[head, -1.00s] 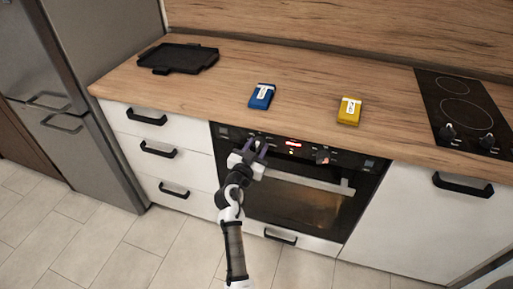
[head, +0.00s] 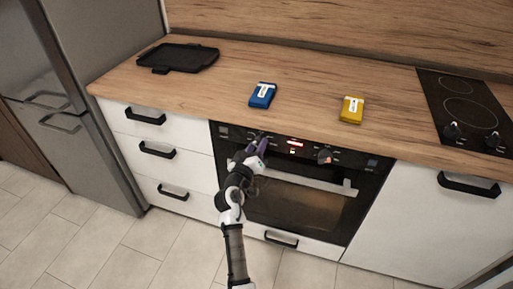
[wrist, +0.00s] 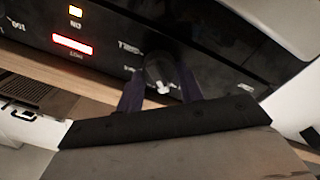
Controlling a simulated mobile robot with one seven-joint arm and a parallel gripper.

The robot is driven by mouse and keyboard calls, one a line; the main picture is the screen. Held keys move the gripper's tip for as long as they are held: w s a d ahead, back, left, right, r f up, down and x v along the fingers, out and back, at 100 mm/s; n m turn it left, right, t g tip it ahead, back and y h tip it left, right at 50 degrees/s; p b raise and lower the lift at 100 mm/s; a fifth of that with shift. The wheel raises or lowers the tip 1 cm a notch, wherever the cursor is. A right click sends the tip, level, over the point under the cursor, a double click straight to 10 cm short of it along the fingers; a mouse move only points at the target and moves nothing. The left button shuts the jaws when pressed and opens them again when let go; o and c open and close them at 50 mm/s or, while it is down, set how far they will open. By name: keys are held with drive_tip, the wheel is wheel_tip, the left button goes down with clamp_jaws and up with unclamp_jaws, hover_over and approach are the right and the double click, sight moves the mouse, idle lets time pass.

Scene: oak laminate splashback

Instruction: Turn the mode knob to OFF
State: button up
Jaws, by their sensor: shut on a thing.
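The mode knob (wrist: 158,72) is a dark round knob with a pale mark, on the left part of the black oven control panel (head: 226,133). In the wrist view it sits between my two purple fingers. My gripper (head: 259,145) is shut on it and largely covers it in the head view; the gripper also shows in the wrist view (wrist: 160,90). The small labels around the knob are blurred and partly hidden, so I cannot tell which setting it points to.
A red display (head: 295,143) and a second knob (head: 324,156) are to the right on the panel. The oven handle (head: 310,182) runs just below. A blue box (head: 262,95), a yellow box (head: 351,109) and a black tray (head: 178,57) are on the counter.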

drive_tip(key=n+p, duration=0.1)
drive_tip(key=n, duration=0.5)
drive_tip(key=n+p, duration=0.1)
drive_tip(key=n, duration=0.1)
drive_tip(key=n+p, duration=0.1)
drive_tip(key=n, duration=0.1)
drive_tip(key=shift+f+n+t+y, duration=0.15)
drive_tip(key=shift+n+t+y, duration=0.15)
drive_tip(key=shift+n+y, duration=0.1)
idle(0.4)
drive_tip(key=o, duration=1)
drive_tip(key=b+v, duration=0.3)
drive_tip(key=v, duration=1.1)
drive_tip(key=shift+w, duration=0.1)
